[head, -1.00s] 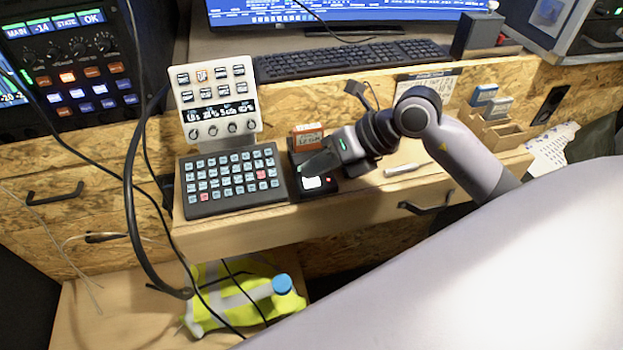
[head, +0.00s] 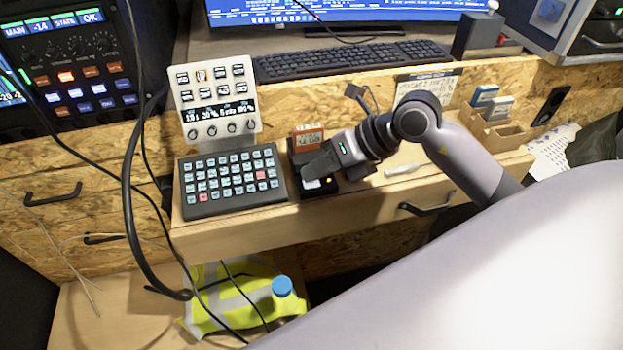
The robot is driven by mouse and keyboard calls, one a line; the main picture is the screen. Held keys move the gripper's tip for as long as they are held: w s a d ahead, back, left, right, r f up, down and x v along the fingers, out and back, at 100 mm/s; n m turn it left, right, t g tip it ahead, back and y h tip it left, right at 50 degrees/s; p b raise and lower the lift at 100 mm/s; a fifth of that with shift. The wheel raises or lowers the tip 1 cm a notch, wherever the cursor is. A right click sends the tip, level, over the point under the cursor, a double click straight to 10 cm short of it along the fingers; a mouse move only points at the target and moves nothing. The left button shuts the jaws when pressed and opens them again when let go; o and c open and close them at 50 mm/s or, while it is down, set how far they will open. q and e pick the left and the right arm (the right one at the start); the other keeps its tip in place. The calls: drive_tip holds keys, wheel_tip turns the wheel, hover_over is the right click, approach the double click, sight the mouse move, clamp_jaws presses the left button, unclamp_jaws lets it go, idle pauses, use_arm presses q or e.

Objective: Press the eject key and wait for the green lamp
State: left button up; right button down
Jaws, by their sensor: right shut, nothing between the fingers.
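A small black device (head: 298,160) stands on the desk ledge with an orange and white cartridge (head: 308,138) upright in its back. A white key (head: 312,184) is on its front, partly hidden by my right gripper (head: 307,174). The gripper is shut and empty, and its fingertips are at the key; whether they touch it I cannot tell. Beside the key a small lamp (head: 330,180) glows amber. I see no green lamp lit on the device. My left gripper is out of view.
A keypad (head: 232,198) and a panel with knobs (head: 214,100) stand just left of the device. A white pen-like stick (head: 401,170) lies to the right, near a wooden holder (head: 497,135). A keyboard (head: 350,58) is behind. Black cables hang at the left.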

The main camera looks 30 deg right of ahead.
sight(317, 182)
drive_tip(key=shift+r, duration=0.15)
drive_tip(key=shift+r+p, duration=0.7)
drive_tip(key=shift+r, duration=0.1)
wheel_tip(317, 182, up, 5)
drive_tip(key=p, duration=0.4)
idle(0.7)
